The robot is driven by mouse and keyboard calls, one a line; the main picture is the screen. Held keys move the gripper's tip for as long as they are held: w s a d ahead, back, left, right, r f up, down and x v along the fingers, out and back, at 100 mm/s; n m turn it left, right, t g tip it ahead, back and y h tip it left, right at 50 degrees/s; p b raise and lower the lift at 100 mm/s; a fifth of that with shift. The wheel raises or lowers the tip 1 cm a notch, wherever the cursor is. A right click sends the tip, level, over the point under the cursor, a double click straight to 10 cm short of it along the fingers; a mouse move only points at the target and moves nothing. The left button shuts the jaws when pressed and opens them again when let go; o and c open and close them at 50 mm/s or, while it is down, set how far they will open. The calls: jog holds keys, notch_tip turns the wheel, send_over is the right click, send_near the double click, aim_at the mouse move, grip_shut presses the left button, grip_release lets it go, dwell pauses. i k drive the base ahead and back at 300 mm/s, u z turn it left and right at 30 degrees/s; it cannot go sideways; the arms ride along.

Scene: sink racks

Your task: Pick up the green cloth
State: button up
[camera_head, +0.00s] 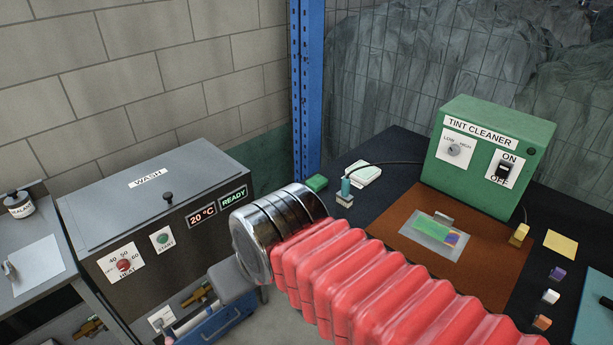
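No item is plainly a green cloth. A small, flat dark-green piece (317,183) lies at the left edge of the dark bench top, and I cannot tell if it is cloth. A pale whitish-green folded pad (365,174) lies behind it to the right. A bright-green strip (433,228) lies on a pale sheet on the brown mat. My red ribbed arm with its chrome collar crosses the foreground, in front of the bench. My gripper's fingers cannot be made out, so whether they hold anything is hidden.
A grey WASH machine (150,215) stands left, its display reading 20 °C and READY. A green TINT CLEANER box (485,150) stands at the back of the bench. The brown mat (400,265) is partly hidden by my arm. Small coloured blocks (550,297) lie at right. A blue post (307,90) rises behind.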

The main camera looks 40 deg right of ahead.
aim_at(317, 182)
jog(key=z, duration=0.2)
jog(key=i, duration=0.85)
jog(key=z, duration=0.25)
